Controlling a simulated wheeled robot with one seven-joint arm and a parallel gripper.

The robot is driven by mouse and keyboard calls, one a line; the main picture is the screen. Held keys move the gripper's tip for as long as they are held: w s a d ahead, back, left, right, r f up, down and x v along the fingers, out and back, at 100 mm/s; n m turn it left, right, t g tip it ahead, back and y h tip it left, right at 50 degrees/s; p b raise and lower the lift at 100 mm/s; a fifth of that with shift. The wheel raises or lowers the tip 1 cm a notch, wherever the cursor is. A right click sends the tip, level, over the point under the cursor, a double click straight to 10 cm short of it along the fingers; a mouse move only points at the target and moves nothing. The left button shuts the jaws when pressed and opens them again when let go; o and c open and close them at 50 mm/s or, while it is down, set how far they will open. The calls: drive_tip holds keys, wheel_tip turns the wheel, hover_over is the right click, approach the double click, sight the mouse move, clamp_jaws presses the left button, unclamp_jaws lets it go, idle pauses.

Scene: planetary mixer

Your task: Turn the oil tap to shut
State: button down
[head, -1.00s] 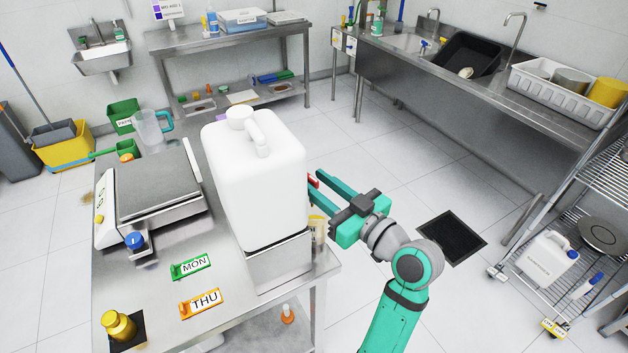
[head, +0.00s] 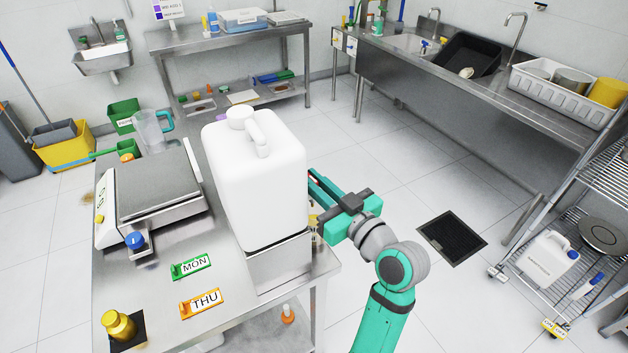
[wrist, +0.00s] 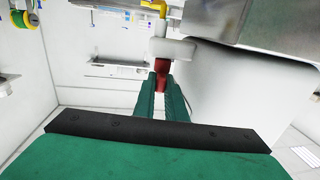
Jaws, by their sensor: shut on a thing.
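A large white oil canister (head: 255,185) stands on a steel stand (head: 280,265) at the table's right end; it also fills the right of the wrist view (wrist: 235,85). Its tap is on the side facing my arm. In the wrist view the tap has a white body (wrist: 172,49) and a red handle (wrist: 161,70). My gripper (wrist: 163,84) is shut on the red handle. In the head view my gripper (head: 314,185) reaches the canister's right side, and the tap is mostly hidden. A yellow shape (wrist: 154,6) shows beside the tap's white body; I cannot tell whether it is flowing oil.
A small cup (head: 315,232) is partly hidden below the tap. The floor right of the table is open.

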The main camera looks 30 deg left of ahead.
drive_tip(key=shift+s+f+m+t+h, duration=0.1)
drive_tip(key=shift+s+m+t+h, duration=0.1)
drive_tip(key=shift+m+t+h, duration=0.7)
drive_tip(key=shift+y, duration=0.3)
drive_tip(key=c, duration=1.8)
unclamp_jaws()
drive_tip(key=v, duration=1)
drive_tip(key=shift+s+d, duration=0.25)
drive_tip(key=shift+s, duration=0.05)
